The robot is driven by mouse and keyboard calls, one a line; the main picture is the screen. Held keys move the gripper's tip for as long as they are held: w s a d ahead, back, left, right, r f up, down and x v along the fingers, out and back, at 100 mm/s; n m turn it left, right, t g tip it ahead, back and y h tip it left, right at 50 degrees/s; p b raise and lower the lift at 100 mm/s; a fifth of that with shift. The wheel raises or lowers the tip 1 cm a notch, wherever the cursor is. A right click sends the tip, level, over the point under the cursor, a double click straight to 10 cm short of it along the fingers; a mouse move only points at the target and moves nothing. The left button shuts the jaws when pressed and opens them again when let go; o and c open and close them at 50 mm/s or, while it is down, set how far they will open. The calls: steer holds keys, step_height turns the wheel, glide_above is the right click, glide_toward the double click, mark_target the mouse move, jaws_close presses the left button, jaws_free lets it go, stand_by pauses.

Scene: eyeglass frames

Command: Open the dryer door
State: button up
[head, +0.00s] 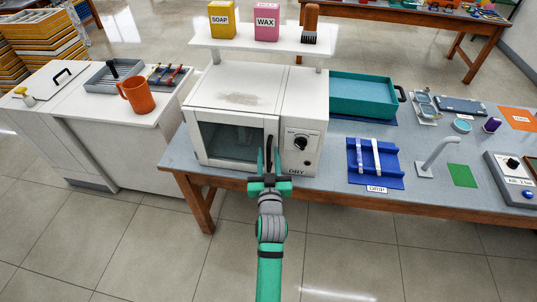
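The dryer (241,112) is a white box like an oven, with a brown mark on top, and stands on the left part of the grey workbench. Its door (228,143) has a dark glass window on the front and looks closed. A black upright handle (268,152) is at the door's right edge. My gripper (272,165), green and black, is right at the handle, in front of the dryer. Its fingertips are small and overlap the handle, so I cannot tell whether they grip it. A black knob (300,143) and the word DRY are on the right panel.
A shelf (262,40) above the dryer holds a soap box, a wax box and a brush. A teal tray (362,97) and blue rack (375,163) stand to the right. An orange mug (137,96) is on the left cabinet. The floor in front is clear.

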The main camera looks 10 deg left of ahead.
steer(key=shift+w, duration=0.3)
steer(key=shift+c, duration=0.7)
jaws_close()
